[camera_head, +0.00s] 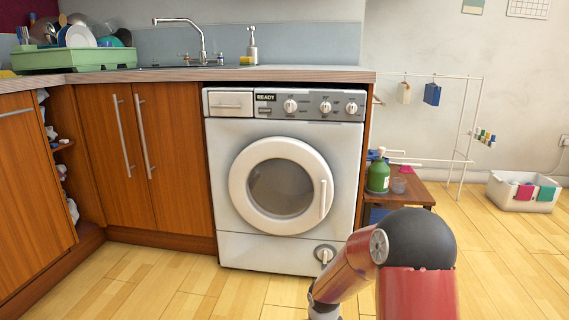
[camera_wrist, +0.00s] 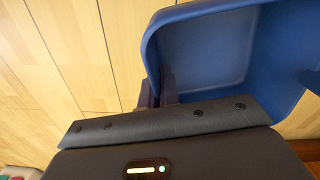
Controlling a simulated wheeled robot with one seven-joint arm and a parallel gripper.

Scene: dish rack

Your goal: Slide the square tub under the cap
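The square tub (camera_wrist: 215,55) is blue, open and hollow, and fills the upper right of the wrist view. My gripper (camera_wrist: 157,92) is at its near left edge, one dark finger outside the wall and one inside, closed with the wall between them. In the head view a blue patch (camera_head: 377,214) shows under the small side table; I cannot tell whether it is the tub. The cap (camera_head: 324,255) is a small round fitting low on the right of the washing machine's front. My fingers are not clearly visible in the head view.
The white washing machine (camera_head: 283,240) stands under the counter. The wooden side table (camera_head: 412,192) at its right holds a green bottle (camera_head: 378,176) and a cup. A drying rack (camera_head: 463,130) and white basket (camera_head: 505,197) are farther right. Floor before the cabinets is clear.

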